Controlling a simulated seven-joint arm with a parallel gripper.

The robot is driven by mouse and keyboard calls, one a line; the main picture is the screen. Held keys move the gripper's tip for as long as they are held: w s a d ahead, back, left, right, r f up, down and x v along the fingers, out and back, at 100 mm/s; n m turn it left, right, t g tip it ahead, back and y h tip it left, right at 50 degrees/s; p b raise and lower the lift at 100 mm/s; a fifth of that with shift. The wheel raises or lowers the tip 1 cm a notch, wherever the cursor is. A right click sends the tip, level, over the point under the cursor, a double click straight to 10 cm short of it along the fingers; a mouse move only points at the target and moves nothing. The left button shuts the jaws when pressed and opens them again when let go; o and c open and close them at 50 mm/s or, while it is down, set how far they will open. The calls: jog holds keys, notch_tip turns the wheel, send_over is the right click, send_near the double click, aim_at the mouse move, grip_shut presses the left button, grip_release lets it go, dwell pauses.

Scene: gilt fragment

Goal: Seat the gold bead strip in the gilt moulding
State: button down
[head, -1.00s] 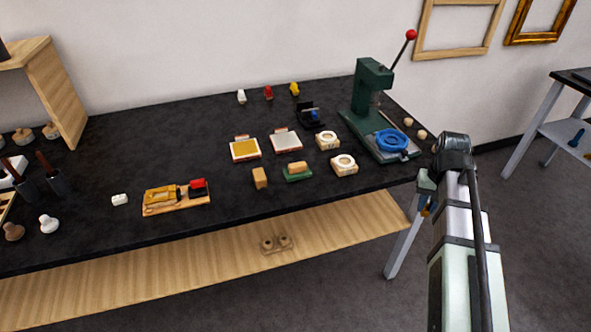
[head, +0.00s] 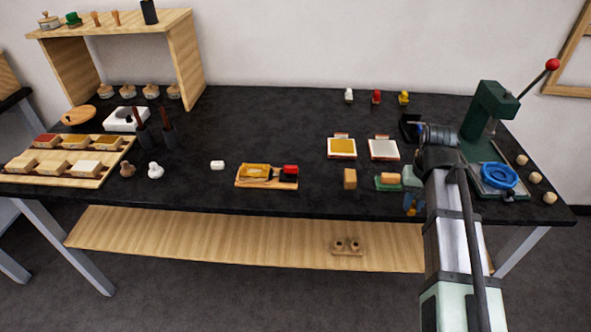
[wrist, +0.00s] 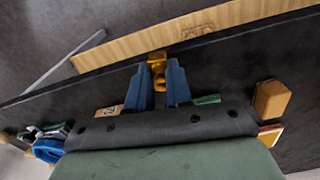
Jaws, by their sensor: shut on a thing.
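The gilt moulding (head: 257,171) is a gold piece lying on a small wooden board (head: 247,183) with a red block-like part at its right end, near the table's front edge. My gripper (wrist: 158,76) is shut on a small gold piece, which looks like the gold bead strip (wrist: 157,60), held between the blue fingers in the wrist view. In the head view my gripper (head: 414,203) is at the table's front edge, well right of the moulding. There the strip is too small to make out, and my arm partly hides the fingers.
A tan block (head: 350,179) and a green-based block (head: 388,184) stand between my gripper and the moulding. A green press (head: 490,118) stands at the right. A wooden shelf (head: 240,240) runs below the tabletop.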

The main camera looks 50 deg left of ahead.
jog(key=s+a+r+n, duration=0.1)
jog(key=s+a, duration=0.2)
jog(key=a, duration=0.2)
jog(key=s+a+r+n, duration=0.1)
jog(key=s+a, duration=0.2)
jog(key=a, duration=0.3)
jog(key=s+a+r+n, duration=0.1)
jog(key=s+a, duration=0.2)
jog(key=a, duration=0.3)
jog(key=shift+s+a, duration=0.1)
jog(key=shift+s, duration=0.3)
jog(key=s+a+r+n, duration=0.4)
jog(key=s+a, duration=0.8)
jog(key=a, duration=0.4)
notch_tip(320, 180, up, 3)
jog(key=n, duration=1.2)
send_over(255, 172)
jog(key=shift+f, duration=4.75)
jog(key=shift+f, duration=0.3)
